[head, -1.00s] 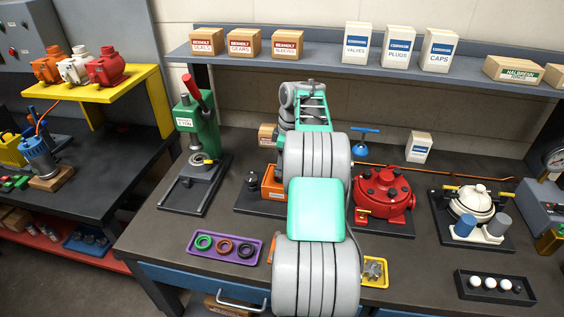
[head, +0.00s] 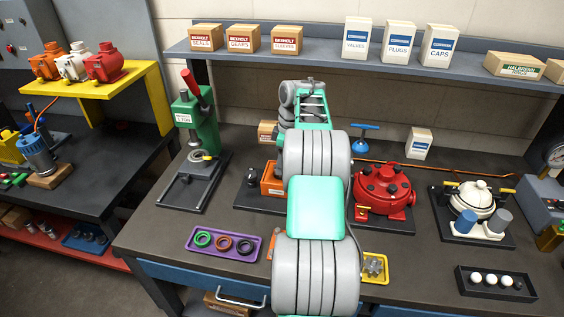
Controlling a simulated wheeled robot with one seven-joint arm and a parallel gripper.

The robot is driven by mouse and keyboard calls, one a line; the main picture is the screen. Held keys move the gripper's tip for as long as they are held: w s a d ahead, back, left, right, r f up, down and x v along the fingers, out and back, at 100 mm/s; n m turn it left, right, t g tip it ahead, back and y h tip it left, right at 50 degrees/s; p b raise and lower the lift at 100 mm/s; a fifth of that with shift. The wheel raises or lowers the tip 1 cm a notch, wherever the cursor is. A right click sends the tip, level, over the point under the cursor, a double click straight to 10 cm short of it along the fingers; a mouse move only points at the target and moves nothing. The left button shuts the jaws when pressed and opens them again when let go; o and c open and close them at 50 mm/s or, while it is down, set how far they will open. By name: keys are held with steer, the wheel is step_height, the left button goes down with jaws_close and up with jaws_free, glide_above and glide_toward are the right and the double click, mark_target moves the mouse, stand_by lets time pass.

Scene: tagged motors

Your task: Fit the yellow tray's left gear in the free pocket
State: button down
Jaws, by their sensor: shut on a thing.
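The yellow tray (head: 383,276) lies near the bench's front edge, just right of my arm. A grey metal gear (head: 373,265) shows in it; my arm hides the tray's left part. My arm reaches over the bench and covers its middle. My gripper is hidden behind the arm, so its fingers and anything in them do not show. An orange housing (head: 271,182) on a dark base plate (head: 246,201) stands partly hidden behind the arm. I cannot see a free pocket.
A purple tray (head: 213,252) with three rings lies left of my arm. A green press (head: 198,130) stands behind it. A red pump (head: 384,194) stands right of the arm, then a white-domed unit (head: 470,198) and a black tray (head: 492,290). A shelf (head: 330,60) with boxes runs behind.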

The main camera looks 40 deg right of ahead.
steer(key=shift+f+b, duration=1.25)
steer(key=shift+f, duration=0.1)
stand_by(1.4)
steer(key=shift+r, duration=0.25)
steer(key=shift+f, duration=0.25)
stand_by(0.3)
steer(key=shift+r, duration=0.2)
stand_by(0.4)
steer(key=c, duration=0.6)
jaws_free()
steer(key=shift+o, duration=0.2)
step_height(320, 180, up, 6)
steer(key=p, duration=0.5)
steer(key=shift+p, duration=0.35)
steer(key=shift+r, duration=0.1)
